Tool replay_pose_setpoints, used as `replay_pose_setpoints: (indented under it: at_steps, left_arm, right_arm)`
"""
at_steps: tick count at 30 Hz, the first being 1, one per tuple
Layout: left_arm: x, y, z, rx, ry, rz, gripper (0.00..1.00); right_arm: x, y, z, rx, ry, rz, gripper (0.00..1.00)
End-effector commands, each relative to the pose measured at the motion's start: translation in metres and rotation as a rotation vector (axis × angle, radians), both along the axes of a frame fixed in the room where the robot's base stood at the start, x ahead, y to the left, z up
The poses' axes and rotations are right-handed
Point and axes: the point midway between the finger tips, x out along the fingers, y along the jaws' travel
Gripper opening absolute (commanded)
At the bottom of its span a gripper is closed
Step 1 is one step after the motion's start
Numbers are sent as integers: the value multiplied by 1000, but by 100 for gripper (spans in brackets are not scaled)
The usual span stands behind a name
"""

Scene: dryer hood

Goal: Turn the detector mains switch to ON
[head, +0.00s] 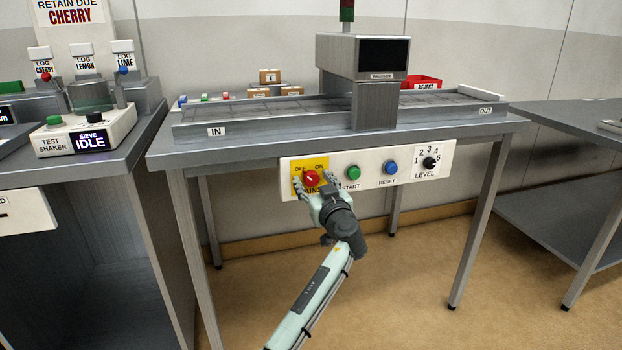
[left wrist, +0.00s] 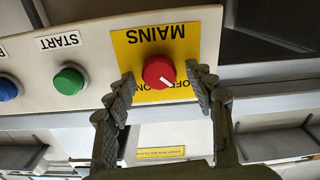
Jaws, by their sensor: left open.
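The red mains knob (head: 311,178) sits on a yellow plate (head: 297,165) at the left end of the white control panel under the detector table. In the head view, OFF is at the plate's upper left and ON at its upper right. The knob also shows in the left wrist view (left wrist: 157,73), where the lettering is upside down. Its small white mark appears to point toward OFF. My left gripper (head: 315,184) is open, with one finger on each side of the knob. Gaps show between fingers and knob in the wrist view. My right gripper is out of view.
Right of the knob on the panel are the green START button (head: 353,172), the blue RESET button (head: 390,167) and the black LEVEL dial (head: 430,162). The conveyor with its detector head (head: 362,57) stands above. A test shaker (head: 80,130) is on the left bench.

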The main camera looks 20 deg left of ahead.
Motion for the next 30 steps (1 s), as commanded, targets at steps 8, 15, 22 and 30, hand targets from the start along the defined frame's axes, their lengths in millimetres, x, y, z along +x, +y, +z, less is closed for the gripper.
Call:
replay_pose_setpoints:
  at_steps: [8,15,22,30]
  left_arm:
    - [0,0,0,-1,1,0,51]
    - [0,0,0,-1,1,0,21]
    - [0,0,0,1,1,0,4]
    - [0,0,-1,51,35,-1,4]
  right_arm:
    - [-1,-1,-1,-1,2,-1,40]
    - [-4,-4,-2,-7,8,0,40]
    - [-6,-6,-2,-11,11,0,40]
    - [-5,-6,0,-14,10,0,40]
